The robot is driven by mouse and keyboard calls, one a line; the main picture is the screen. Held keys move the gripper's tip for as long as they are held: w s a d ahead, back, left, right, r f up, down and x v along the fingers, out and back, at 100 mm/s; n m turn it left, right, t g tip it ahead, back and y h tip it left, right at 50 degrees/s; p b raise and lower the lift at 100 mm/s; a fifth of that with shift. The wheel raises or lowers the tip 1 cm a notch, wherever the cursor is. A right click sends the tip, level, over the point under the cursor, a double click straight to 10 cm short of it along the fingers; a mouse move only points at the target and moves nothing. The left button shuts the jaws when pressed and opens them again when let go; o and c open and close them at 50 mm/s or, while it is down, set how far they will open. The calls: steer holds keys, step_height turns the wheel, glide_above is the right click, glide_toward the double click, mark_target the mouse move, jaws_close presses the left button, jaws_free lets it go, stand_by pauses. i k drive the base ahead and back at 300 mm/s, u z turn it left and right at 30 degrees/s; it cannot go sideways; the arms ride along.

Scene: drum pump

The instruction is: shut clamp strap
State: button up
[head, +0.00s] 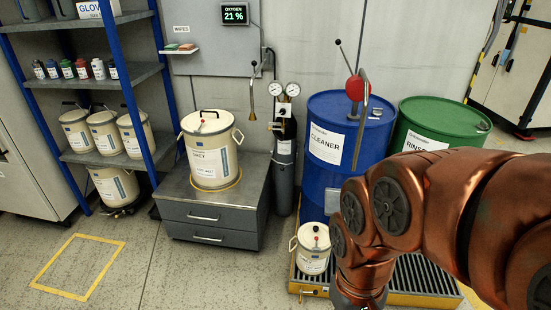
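I cannot pick out the clamp strap for sure in the head view. A cream pail (211,160) with a black lid handle and side handles stands upright on the grey cabinet. A smaller cream pail (313,251) with a red-topped knob and side handles stands on the grated pallet. A dark gas cylinder (285,165) stands against the wall, with a black and white fitting near its top. My copper-coloured arm reaches in from the right and bends down beside the small pail. My gripper lies below the picture's lower edge, so its fingers are hidden.
A blue drum (331,185) with a red-knobbed pump and a green drum (440,122) stand behind my arm. The grey drawer cabinet (214,222) stands left of the cylinder. Shelving (115,78) with pails is at left. The yellow-marked floor square (79,266) is clear.

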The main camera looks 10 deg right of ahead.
mark_target(281, 169)
steer(key=i, duration=0.1)
steer(key=u, duration=0.1)
steer(key=k, duration=0.75)
steer(key=u, duration=0.55)
steer(key=k, duration=0.6)
steer(key=z, duration=0.4)
steer(key=i, duration=0.65)
steer(key=z, duration=0.9)
steer(key=i, duration=0.75)
steer(key=u, duration=0.6)
steer(key=i, duration=0.75)
steer(key=u, duration=0.7)
